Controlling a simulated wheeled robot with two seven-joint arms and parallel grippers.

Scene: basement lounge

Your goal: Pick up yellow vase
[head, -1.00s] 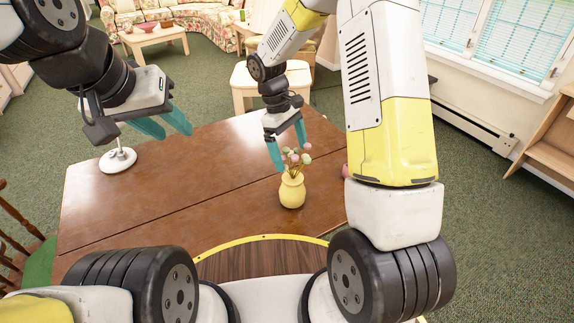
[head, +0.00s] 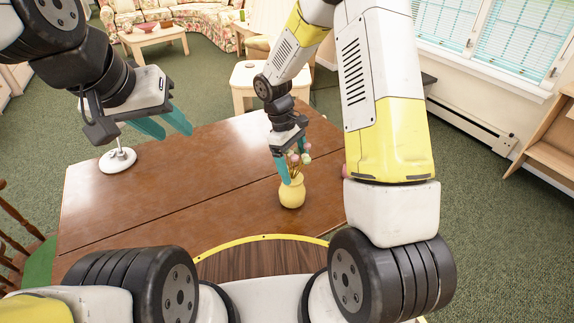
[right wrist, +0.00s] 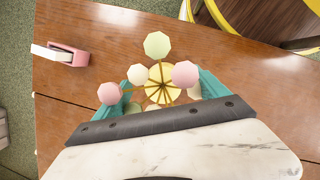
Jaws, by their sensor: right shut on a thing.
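The yellow vase (head: 291,192) stands upright on the brown wooden table (head: 215,180), with several pink and pale round flowers (head: 302,154) in it. My right gripper (head: 291,172) is over the vase from above, its teal fingers down at the vase's top among the stems. In the right wrist view the vase mouth (right wrist: 161,84) lies between the two fingers, and the gripper is shut on it. The fingertips are partly hidden by the flowers and the gripper body. My left gripper (head: 167,126) hangs at the left with its teal fingers apart, empty and away from the vase.
A white round-based object (head: 117,160) stands at the table's left. A pink and white item (right wrist: 68,55) lies on the table near the vase in the right wrist view. A wooden chair (head: 22,240) is at the lower left. The table's middle is clear.

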